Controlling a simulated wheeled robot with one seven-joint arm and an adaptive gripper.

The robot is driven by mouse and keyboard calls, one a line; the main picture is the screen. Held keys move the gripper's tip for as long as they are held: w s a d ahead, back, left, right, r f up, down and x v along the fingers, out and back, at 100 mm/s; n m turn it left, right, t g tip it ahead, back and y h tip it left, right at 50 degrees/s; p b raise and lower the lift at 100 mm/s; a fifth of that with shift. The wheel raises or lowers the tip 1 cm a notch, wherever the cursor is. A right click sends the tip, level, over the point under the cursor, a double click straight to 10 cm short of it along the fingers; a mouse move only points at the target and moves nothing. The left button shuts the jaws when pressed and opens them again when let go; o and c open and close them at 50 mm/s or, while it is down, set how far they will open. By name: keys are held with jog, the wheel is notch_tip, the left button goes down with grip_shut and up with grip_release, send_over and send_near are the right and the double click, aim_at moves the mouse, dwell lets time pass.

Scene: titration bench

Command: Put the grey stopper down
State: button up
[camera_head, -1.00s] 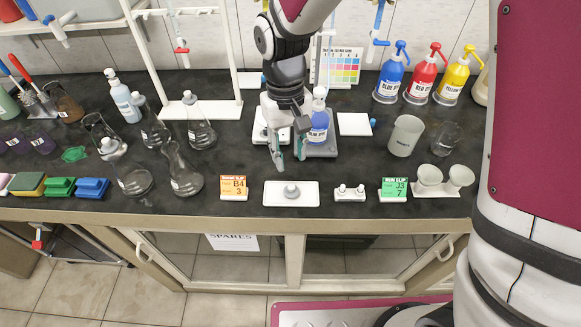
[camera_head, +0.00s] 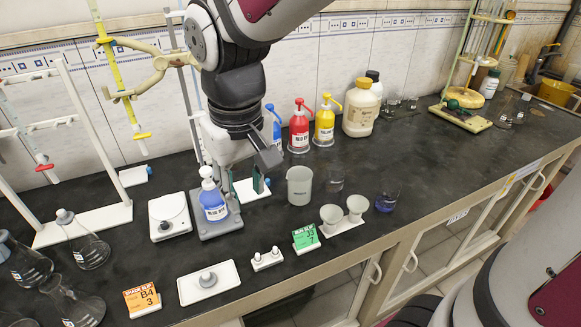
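A grey stopper (camera_head: 207,279) sits upright on a white rectangular tray (camera_head: 222,292) near the bench's front edge. My gripper (camera_head: 246,184) hangs further back and to the right, over a white tile (camera_head: 262,193). Its two green-padded fingertips look spread apart, with nothing seen between them. The arm partly hides the fingers' upper parts. My gripper is well apart from the grey stopper.
A small stopper holder (camera_head: 267,260) and green card (camera_head: 305,238) are in front. The bench's right middle is clear.

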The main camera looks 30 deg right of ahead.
jog(key=s+d+r+m+t, duration=0.2)
jog(key=s+d+r+t, duration=0.1)
jog(key=s+d, duration=0.5)
jog(key=s+r, duration=0.1)
jog(key=s, duration=0.2)
jog(key=shift+s, duration=0.3)
